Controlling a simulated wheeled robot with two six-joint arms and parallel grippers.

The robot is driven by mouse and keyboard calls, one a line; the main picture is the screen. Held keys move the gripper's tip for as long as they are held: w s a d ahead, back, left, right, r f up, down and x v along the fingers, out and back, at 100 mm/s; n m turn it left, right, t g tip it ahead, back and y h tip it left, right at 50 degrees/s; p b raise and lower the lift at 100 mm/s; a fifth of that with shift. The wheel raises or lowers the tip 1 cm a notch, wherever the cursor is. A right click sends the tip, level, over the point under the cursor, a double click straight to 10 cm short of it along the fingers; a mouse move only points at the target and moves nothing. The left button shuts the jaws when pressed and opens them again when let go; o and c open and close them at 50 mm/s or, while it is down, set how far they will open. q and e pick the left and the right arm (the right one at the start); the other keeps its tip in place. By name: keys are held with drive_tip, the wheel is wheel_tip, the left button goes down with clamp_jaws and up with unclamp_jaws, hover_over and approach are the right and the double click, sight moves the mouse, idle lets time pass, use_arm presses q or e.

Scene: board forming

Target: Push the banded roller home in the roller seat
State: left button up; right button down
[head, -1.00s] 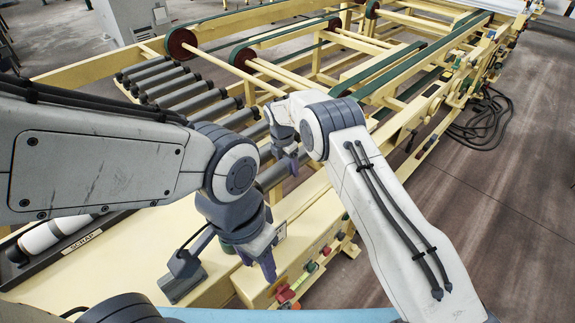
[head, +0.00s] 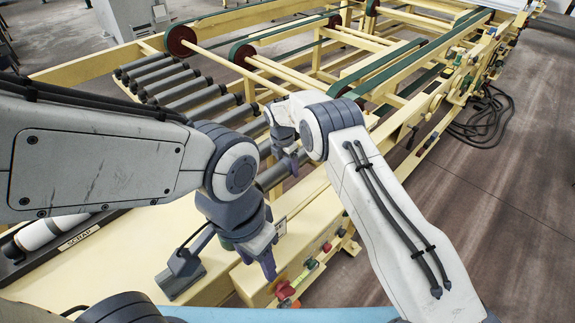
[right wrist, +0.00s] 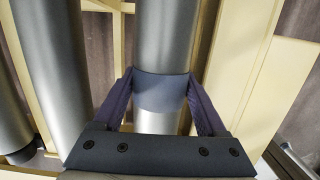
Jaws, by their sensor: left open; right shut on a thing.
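The banded roller (right wrist: 168,35) is a grey cylinder with a blue-grey band (right wrist: 161,92) in the right wrist view. My right gripper (right wrist: 159,88) is shut on it, with one purple finger on each side of the band. In the head view my right gripper (head: 286,158) is over the near end of the roller row, and part of a grey roller (head: 271,176) shows below it. The roller's ends and the roller seat are hidden, so I cannot tell how deep it sits. My left gripper (head: 234,260) is open and empty above the cream frame top.
Several grey rollers (head: 185,92) lie parallel in the cream conveyor frame (head: 85,70). A dark tray marked SCRAP (head: 79,238) holds a white roller at left. Coloured buttons (head: 311,264) line the frame's front side.

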sight(284, 162)
drive_tip(key=shift+w+f, duration=0.1)
drive_tip(key=shift+f, duration=0.05)
drive_tip(key=shift+c, duration=0.5)
unclamp_jaws()
drive_tip(key=shift+o, duration=0.5)
drive_tip(key=shift+f, duration=0.2)
drive_tip(key=r+b, duration=0.1)
drive_tip(key=r, duration=0.2)
drive_tip(key=r+b, duration=0.1)
drive_tip(key=r, duration=0.2)
drive_tip(key=s+a+r+b, duration=0.1)
drive_tip(key=r, duration=0.3)
drive_tip(key=shift+s, duration=0.1)
drive_tip(key=shift+r, duration=0.4)
